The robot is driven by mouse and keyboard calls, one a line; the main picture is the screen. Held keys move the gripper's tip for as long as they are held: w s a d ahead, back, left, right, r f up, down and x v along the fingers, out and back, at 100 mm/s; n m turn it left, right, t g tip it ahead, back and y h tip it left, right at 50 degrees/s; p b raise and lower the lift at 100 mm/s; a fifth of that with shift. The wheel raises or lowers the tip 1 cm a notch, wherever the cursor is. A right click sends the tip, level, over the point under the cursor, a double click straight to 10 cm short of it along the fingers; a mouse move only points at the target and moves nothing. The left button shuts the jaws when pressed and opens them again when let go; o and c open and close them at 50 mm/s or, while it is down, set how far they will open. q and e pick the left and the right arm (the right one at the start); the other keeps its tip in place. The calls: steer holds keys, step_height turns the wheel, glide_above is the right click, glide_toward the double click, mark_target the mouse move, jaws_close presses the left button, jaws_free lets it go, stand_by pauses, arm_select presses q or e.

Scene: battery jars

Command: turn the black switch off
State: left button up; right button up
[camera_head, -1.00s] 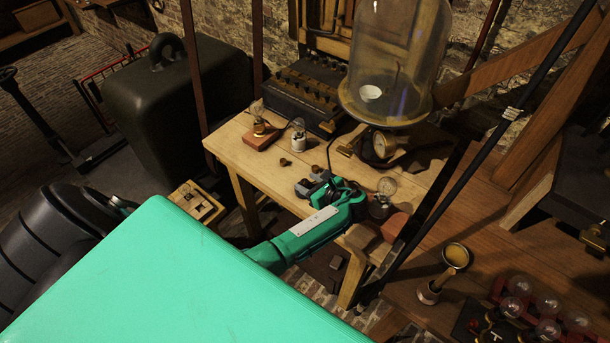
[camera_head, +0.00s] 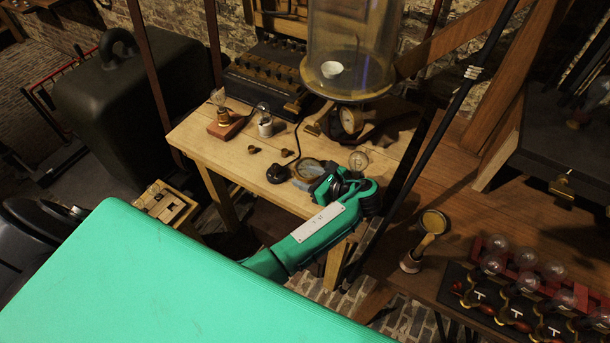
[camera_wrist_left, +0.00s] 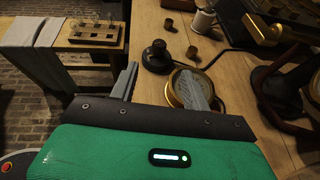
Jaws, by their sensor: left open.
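The black switch (camera_head: 277,173) is a small round base with a knob, standing on the wooden table with a dark cord running from it. In the left wrist view the switch (camera_wrist_left: 157,56) stands upright just beyond my fingertips, roughly in line with the gap between them. My left gripper (camera_head: 312,180) is over the table's front part, to the right of the switch and apart from it. In the wrist view the gripper (camera_wrist_left: 160,82) is open and empty. Its right finger overlaps a brass-rimmed gauge (camera_wrist_left: 180,88). My right gripper is not in view. The switch's setting cannot be told.
The gauge (camera_head: 305,170) lies close beside the switch. Two small brass knobs (camera_head: 254,150) and a bulb on a wooden base (camera_head: 225,124) are further back. A glass bell jar (camera_head: 350,45) stands behind. Bare tabletop lies left of the switch.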

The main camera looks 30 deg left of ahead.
mark_target(275, 166)
arm_select(q)
steer(key=w+a+h+b, duration=0.1)
steer(key=w+h, duration=0.1)
steer(key=w+a+h+b, duration=0.1)
steer(key=w+a+h, duration=0.1)
steer(key=w+a+h+b, duration=0.1)
steer(key=w+a+h, duration=0.1)
steer(key=w, duration=0.1)
steer(key=shift+a+f+t+b, duration=0.1)
steer(key=shift+f+t+b, duration=0.15)
steer(key=shift+t+b, duration=0.15)
steer(key=shift+w+a+r+h+b, duration=0.3)
steer(key=shift+a+r+h+b, duration=0.1)
steer(key=shift+h, duration=0.2)
steer(key=shift+a+r+g+h+b, duration=0.4)
steer(key=shift+a+r+h+b, duration=0.15)
steer(key=shift+h, duration=0.35)
steer(key=s+a+r+g+h+b, duration=0.3)
steer(key=s+a+r+h, duration=0.15)
steer(key=r, duration=0.45)
steer(key=f, duration=0.4)
steer(key=f+p, duration=0.1)
steer(key=f, duration=0.4)
steer(key=f+p, duration=0.1)
steer(key=f, duration=0.4)
steer(key=shift+s+a, duration=0.1)
steer(key=shift+a, duration=0.3)
steer(key=shift+c, duration=0.2)
